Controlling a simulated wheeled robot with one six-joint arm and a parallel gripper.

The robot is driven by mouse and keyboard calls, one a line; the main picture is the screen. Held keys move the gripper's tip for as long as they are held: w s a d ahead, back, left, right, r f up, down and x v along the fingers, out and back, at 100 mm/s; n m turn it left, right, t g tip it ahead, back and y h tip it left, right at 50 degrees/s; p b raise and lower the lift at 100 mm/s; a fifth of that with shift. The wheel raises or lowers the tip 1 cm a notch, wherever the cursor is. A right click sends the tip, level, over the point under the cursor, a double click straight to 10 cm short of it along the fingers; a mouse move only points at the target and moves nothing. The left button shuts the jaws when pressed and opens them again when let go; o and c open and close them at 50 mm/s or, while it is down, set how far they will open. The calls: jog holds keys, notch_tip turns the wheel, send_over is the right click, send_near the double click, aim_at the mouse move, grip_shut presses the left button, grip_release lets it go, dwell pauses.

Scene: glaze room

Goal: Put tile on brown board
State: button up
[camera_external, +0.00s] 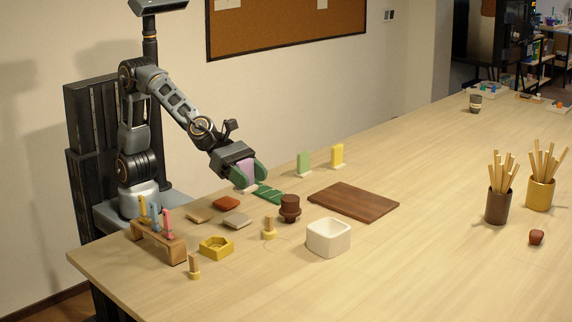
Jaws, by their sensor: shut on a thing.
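My gripper (247,174), with green finger pads, is shut on a lavender tile (246,169) that is held upright. A small pale piece shows under the tile; I cannot tell whether it is a stand that the tile still touches. The pads hide part of the tile. The brown board (354,201) lies flat and bare on the table, to the right of my gripper.
A green tile (303,164) and a yellow tile (337,155) stand upright behind the board. A green striped piece (268,194), a dark brown round pot (290,207) and a white square bowl (328,238) lie near the board. Free table extends right.

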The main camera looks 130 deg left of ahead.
jog(key=s+a+r+n+g+y+p, duration=0.1)
jog(key=a+n+y, duration=0.25)
jog(key=a, duration=0.55)
jog(key=s+a+r+n+g+y+p, duration=0.1)
jog(key=s+a+n+y, duration=0.2)
jog(key=a, duration=0.6)
jog(key=s+a+n+g+y+p, duration=0.1)
jog(key=s+a+n+g+y, duration=0.55)
jog(key=a, duration=0.35)
jog(key=p, duration=0.3)
send_over(342, 192)
jog(key=shift+h, duration=0.3)
jog(key=f, duration=0.9)
jog(key=shift+s+d+f, duration=0.25)
jog(key=shift+d+f, duration=0.05)
jog(key=shift+f, duration=0.1)
jog(key=shift+w+a+f, duration=0.1)
jog(key=shift+w+f, duration=0.1)
jog(key=shift+f, duration=0.15)
jog(key=shift+w+f, duration=0.15)
jog(key=shift+f, duration=1.5)
jog(key=shift+f, duration=0.2)
jog(key=o, duration=1)
